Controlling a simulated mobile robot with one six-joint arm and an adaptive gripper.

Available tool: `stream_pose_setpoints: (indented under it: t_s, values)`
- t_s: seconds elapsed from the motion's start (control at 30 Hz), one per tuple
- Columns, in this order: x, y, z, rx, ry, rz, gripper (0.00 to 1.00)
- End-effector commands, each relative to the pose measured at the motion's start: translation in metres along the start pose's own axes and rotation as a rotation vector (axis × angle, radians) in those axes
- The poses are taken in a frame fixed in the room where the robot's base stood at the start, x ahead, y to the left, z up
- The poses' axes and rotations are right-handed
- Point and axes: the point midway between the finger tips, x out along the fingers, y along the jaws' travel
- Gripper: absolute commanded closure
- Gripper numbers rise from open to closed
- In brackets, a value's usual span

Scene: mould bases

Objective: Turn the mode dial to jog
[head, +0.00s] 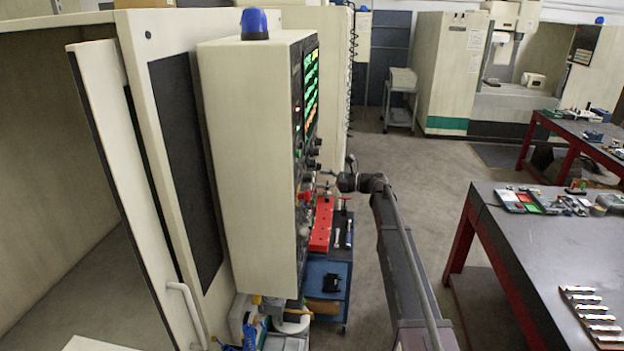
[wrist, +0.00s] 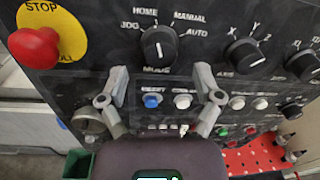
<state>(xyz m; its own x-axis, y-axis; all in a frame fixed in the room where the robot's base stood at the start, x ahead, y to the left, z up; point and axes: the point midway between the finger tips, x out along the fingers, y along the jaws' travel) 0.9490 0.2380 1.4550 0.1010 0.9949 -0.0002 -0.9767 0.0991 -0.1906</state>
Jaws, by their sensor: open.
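The mode dial (wrist: 158,48) is a round black knob on the dark control panel, in the upper middle of the wrist view. Labels JOG, HOME, MANUAL and AUTO sit around it, with JOG at its upper left. A pale mark shows on the knob, but I cannot tell clearly which label it points to. My gripper (wrist: 160,72) is open and empty. Its two fingers lie apart, left and right of the dial and lower in the picture. In the head view my gripper (head: 328,180) is beside the panel's edge, and the dial's face cannot be made out.
A red stop button (wrist: 35,47) on a yellow disc is at the panel's left. More black knobs (wrist: 245,55) are right of the dial, with small push buttons (wrist: 152,100) below it. A blue cart (head: 330,275) stands under the panel. A dark table (head: 540,250) is at the right.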

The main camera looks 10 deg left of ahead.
Motion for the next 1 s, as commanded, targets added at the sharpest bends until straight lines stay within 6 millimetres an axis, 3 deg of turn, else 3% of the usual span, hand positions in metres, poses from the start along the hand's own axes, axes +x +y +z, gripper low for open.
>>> stream_pose_setpoints:
  t_s: [0.1, 0.3, 0.7, 0.73, 0.77, 1.0]
  values:
    - [0.017, 0.0, 0.0, 0.0, 0.0, 0.002, 0.17]
    - [0.032, 0.0, 0.0, 0.0, 0.0, 0.0, 0.17]
    - [0.037, 0.0, 0.0, 0.0, 0.0, 0.0, 0.17]
    - [0.037, 0.0, 0.0, 0.0, 0.0, 0.0, 0.2]
    - [0.037, 0.0, 0.0, 0.0, 0.0, 0.0, 0.29]
    - [0.037, 0.0, 0.0, 0.0, 0.0, 0.0, 0.99]
